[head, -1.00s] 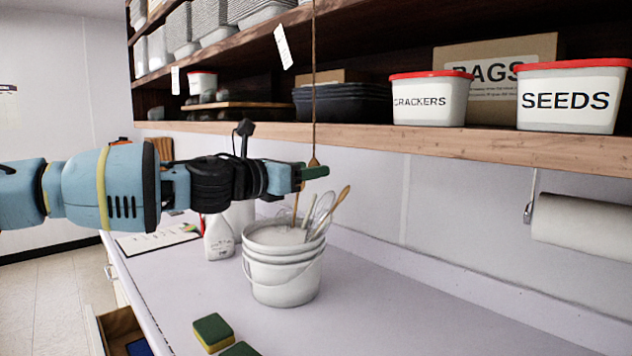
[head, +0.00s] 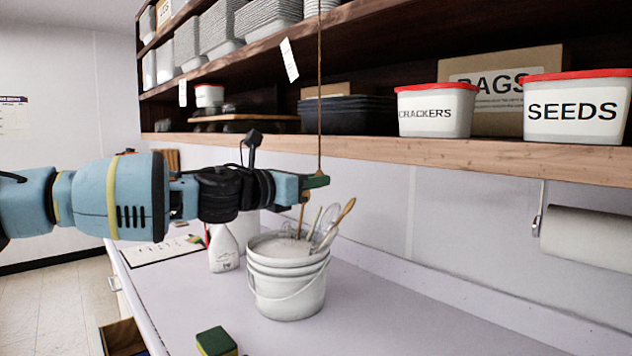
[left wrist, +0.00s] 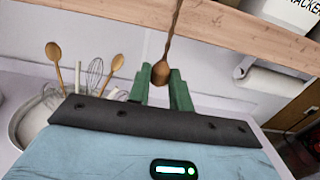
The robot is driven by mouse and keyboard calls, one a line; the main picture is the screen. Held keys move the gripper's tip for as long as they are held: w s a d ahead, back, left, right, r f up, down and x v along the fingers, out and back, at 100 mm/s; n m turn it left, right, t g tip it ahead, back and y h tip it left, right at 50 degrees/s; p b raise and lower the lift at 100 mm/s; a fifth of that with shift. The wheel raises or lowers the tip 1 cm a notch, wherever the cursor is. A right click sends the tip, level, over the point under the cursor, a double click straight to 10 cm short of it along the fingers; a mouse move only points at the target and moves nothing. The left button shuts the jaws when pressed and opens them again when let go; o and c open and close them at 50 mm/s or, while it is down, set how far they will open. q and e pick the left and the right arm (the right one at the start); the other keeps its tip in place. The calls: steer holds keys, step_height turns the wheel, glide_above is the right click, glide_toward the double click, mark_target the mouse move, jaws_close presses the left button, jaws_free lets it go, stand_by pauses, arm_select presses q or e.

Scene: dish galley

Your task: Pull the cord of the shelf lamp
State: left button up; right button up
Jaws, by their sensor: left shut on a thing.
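The brown lamp cord (head: 320,100) hangs straight down in front of the shelves. The lamp itself is not in view. My left gripper (head: 316,182) comes in from the left, level, with its green fingertips at the cord's lower end. The left wrist view shows the cord's wooden pull knob (left wrist: 160,72) between the two green fingers, which are shut on it. In the head view the fingers hide the knob. My right gripper is not in view.
A white bucket (head: 287,290) of utensils stands on the counter just below my left gripper. The wooden shelf edge (head: 400,150) runs behind it, with a crackers tub (head: 437,110) above. A spray bottle (head: 222,250) and a sponge (head: 216,341) are on the counter.

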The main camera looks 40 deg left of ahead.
arm_select(q)
steer(key=shift+f, duration=0.8)
steer(key=shift+r, duration=0.6)
steer(key=o, duration=1)
